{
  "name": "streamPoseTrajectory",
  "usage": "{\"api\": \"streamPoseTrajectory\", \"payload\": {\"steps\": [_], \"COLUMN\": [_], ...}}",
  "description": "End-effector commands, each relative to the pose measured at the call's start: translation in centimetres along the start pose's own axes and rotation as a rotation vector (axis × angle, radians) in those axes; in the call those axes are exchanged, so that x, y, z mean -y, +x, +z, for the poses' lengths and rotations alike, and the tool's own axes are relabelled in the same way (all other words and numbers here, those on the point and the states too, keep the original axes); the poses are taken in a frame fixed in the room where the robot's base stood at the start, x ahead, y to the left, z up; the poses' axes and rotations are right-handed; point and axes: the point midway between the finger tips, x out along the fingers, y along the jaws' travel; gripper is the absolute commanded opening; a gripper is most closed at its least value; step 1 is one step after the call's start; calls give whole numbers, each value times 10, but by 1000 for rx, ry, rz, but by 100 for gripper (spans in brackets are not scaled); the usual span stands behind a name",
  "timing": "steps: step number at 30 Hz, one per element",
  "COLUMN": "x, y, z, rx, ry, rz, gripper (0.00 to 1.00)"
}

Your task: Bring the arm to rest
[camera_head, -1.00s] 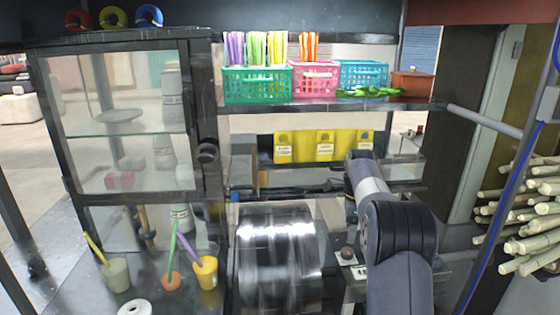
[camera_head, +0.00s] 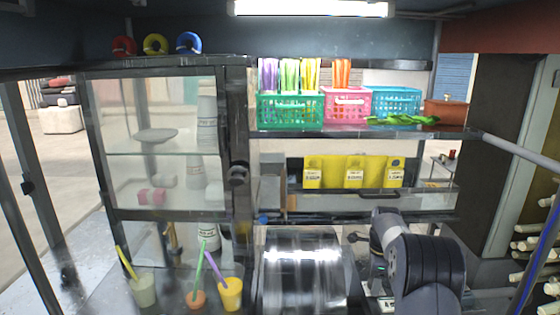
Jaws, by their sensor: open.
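My arm (camera_head: 424,262) shows at the lower right, to the right of the shiny metal roller drum (camera_head: 302,270) of the press. It rises from the bottom edge and bends left at its upper end, in front of the counter behind. I cannot make out the fingers of my gripper; the arm's end is turned away or hidden behind its own links.
A shelf (camera_head: 300,131) above holds a green basket (camera_head: 290,110), a pink basket (camera_head: 343,105) and a blue basket (camera_head: 396,102). A glass cabinet (camera_head: 160,140) stands left. Cups with straws, including a yellow cup (camera_head: 231,294), stand below it. Cane stalks (camera_head: 530,244) lie at right.

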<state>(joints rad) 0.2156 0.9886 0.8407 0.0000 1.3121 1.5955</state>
Motion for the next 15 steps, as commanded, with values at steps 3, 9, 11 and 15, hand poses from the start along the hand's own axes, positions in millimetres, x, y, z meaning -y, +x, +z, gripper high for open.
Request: {"api": "streamPoseTrajectory", "payload": {"steps": [3,9,11,15], "x": [0,1,2,1], "y": [0,-24,-36,-65], "z": [0,0,0,0], "rx": [0,0,0,0], "ry": [21,41,41,41], "rz": [0,-5,-6,-6], "gripper": [59,59,59,59]}}
